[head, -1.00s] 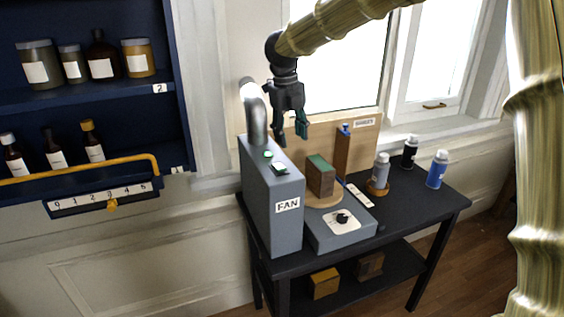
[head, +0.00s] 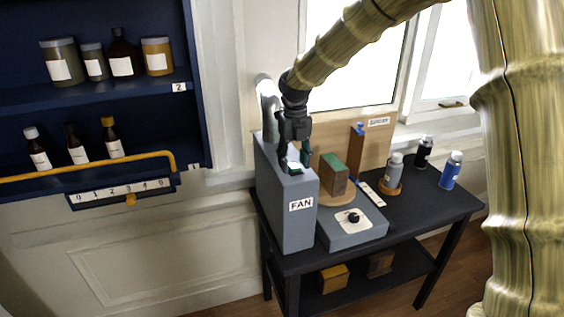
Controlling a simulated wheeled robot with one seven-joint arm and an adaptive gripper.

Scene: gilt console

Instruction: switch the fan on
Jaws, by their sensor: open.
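The fan unit (head: 285,212) is a tall grey box with a white FAN label (head: 301,204) on its front and a silver duct pipe (head: 267,100) rising behind it. On its top is a small white and green rocker switch (head: 295,168), partly covered by my gripper. Which way the rocker is tipped is too small to tell. My gripper (head: 294,158) points down over the top of the fan unit, close to the switch. It is open and holds nothing. I cannot tell whether a finger touches the switch.
A flat grey box with a black knob (head: 353,217) and a green-topped block (head: 333,174) stand beside the fan on the dark table (head: 420,212). Spray cans, including a blue one (head: 450,172), stand farther right. A blue shelf (head: 120,90) with jars is at left.

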